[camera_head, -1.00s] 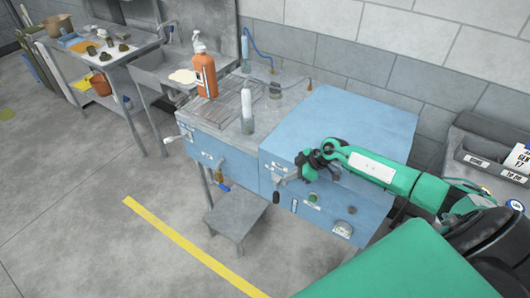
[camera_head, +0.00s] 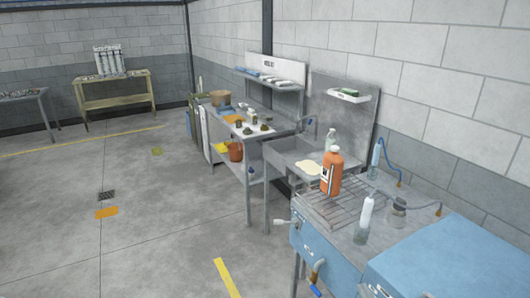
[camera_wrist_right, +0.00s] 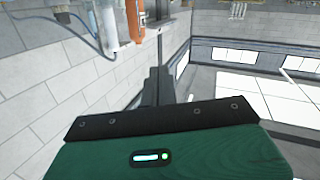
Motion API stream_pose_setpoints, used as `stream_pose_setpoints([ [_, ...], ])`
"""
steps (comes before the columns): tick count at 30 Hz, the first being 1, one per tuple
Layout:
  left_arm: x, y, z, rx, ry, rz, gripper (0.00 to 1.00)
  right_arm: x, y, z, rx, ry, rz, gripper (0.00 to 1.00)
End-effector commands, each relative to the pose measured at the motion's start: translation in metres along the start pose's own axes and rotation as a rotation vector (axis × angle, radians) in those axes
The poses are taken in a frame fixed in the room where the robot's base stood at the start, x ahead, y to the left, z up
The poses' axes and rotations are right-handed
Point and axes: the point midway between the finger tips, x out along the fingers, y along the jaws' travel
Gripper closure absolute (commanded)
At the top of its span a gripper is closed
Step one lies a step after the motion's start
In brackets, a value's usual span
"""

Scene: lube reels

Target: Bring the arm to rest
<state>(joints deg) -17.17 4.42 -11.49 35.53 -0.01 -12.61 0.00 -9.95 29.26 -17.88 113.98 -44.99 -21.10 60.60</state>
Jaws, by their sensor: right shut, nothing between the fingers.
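My right gripper (camera_wrist_right: 158,90) shows in the right wrist view as dark fingers beyond the black edge of my green wrist housing. It is shut and empty, and touches nothing that I can see. The right arm and gripper are out of the head view. My left arm and gripper are in neither view.
A blue cabinet (camera_head: 450,262) fills the lower right of the head view. A shelved table (camera_head: 285,128) and yellow bench (camera_head: 115,83) lie farther back. The floor at left is mostly clear.

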Motion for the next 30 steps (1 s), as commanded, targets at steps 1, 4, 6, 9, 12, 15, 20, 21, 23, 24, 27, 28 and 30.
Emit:
stream_pose_setpoints([
  [1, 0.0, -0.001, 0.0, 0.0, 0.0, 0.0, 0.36, -0.013, 0.001, 0.005, 0.025, -0.054, 0.062, 1.0],
  [4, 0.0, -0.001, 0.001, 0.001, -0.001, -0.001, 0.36, -0.04, 0.005, 0.021, 0.05, -0.203, 0.169, 1.0],
  [6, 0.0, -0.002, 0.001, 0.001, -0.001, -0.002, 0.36, -0.063, 0.004, 0.034, 0.064, -0.328, 0.216, 1.0],
  [9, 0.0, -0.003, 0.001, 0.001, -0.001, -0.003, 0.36, -0.101, -0.004, 0.053, 0.077, -0.524, 0.24, 1.0],
  [12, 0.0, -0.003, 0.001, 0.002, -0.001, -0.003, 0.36, -0.137, -0.016, 0.067, 0.081, -0.702, 0.215, 1.0],
  [15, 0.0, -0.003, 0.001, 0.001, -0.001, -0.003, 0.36, -0.168, -0.029, 0.075, 0.082, -0.841, 0.165, 1.0],
  [20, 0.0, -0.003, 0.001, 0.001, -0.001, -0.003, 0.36, -0.209, -0.048, 0.081, 0.079, -1.005, 0.068, 1.0],
  [21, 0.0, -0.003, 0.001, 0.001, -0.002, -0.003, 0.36, -0.218, -0.053, 0.08, 0.079, -1.039, 0.041, 1.0],
  [23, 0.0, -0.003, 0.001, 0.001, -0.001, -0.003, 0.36, -0.232, -0.06, 0.081, 0.077, -1.087, 0.0, 1.0],
  [24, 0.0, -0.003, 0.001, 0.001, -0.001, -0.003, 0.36, -0.24, -0.064, 0.08, 0.075, -1.116, -0.027, 1.0],
  [27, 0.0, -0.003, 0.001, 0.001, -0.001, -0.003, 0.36, -0.262, -0.075, 0.077, 0.073, -1.184, -0.103, 1.0],
  [28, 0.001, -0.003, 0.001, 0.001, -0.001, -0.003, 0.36, -0.264, -0.077, 0.081, 0.071, -1.197, -0.118, 1.0],
  [30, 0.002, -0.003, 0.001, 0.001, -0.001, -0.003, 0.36, -0.255, -0.079, 0.1, 0.067, -1.199, -0.113, 1.0],
])
